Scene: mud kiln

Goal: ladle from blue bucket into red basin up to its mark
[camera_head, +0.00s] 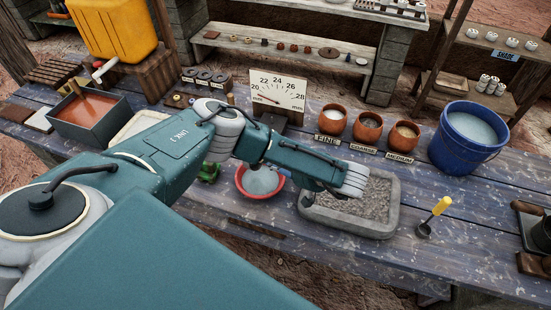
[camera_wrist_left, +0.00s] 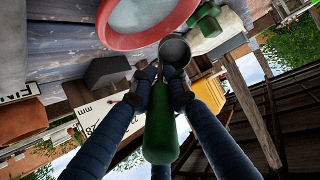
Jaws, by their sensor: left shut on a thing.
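The blue bucket (camera_head: 492,157) stands at the table's right back, with pale liquid inside. The red basin (camera_head: 244,187) sits mid-table, partly hidden by my left arm, and holds grey-blue liquid. Its red rim also shows at the top of the left wrist view (camera_wrist_left: 140,40). My left gripper (camera_wrist_left: 160,88) is shut on the green handle of a ladle (camera_wrist_left: 161,135). The ladle's dark cup (camera_wrist_left: 174,50) is close to the basin's rim in that view; its contents cannot be told. The gripper's fingers are hidden in the head view. I cannot make out the basin's mark. My right gripper is not in view.
A grey stone tray (camera_head: 388,228) lies right of the basin. Labelled clay pots (camera_head: 368,127) and a dial board (camera_head: 280,92) stand behind. A tray of red slip (camera_head: 90,110) is at the left.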

